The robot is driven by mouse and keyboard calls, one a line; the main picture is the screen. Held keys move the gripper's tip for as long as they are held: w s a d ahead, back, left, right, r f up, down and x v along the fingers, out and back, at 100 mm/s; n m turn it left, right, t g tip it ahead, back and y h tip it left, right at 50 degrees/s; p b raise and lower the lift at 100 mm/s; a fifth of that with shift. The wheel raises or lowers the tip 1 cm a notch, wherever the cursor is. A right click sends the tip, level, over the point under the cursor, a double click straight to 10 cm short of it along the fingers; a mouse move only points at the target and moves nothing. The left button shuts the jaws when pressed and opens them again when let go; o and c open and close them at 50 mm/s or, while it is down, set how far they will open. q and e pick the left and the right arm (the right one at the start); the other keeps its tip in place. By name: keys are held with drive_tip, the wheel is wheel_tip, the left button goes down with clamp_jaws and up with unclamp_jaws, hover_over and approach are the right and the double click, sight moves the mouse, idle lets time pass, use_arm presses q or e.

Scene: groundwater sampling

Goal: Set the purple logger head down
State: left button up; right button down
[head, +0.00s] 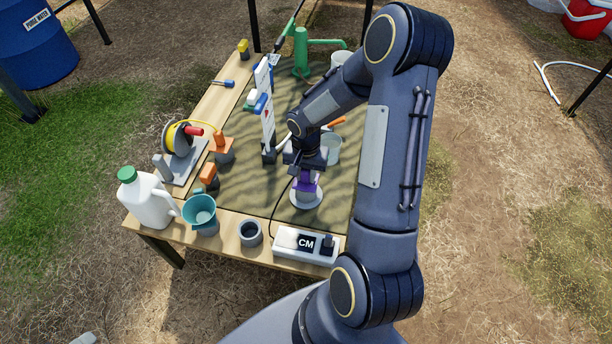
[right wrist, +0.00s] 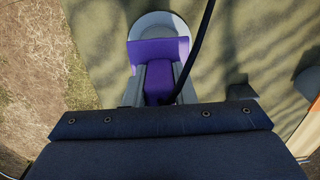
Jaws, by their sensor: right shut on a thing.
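The purple logger head (head: 308,186) is in the front part of the table, between the fingers of my right gripper (head: 305,178), which points down. In the right wrist view the purple head (right wrist: 160,50) sits between the two grey fingers (right wrist: 160,82), and a dark cable runs across it. A pale round piece (head: 306,199) shows directly below the head; it also shows in the right wrist view (right wrist: 157,22). I cannot tell whether the head touches it. My gripper hides part of the head. My left gripper is not in view.
A white box marked CM (head: 290,239), a grey cup (head: 250,233), a teal jug (head: 200,212) and a white bottle (head: 150,200) line the front edge. A clear beaker (head: 333,150) stands close behind my gripper. Bare mat (head: 250,192) lies left of the head.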

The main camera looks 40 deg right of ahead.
drive_tip(key=shift+f, duration=0.2)
drive_tip(key=shift+f, duration=0.15)
drive_tip(key=c, duration=1.2)
unclamp_jaws()
drive_tip(key=shift+r, duration=0.2)
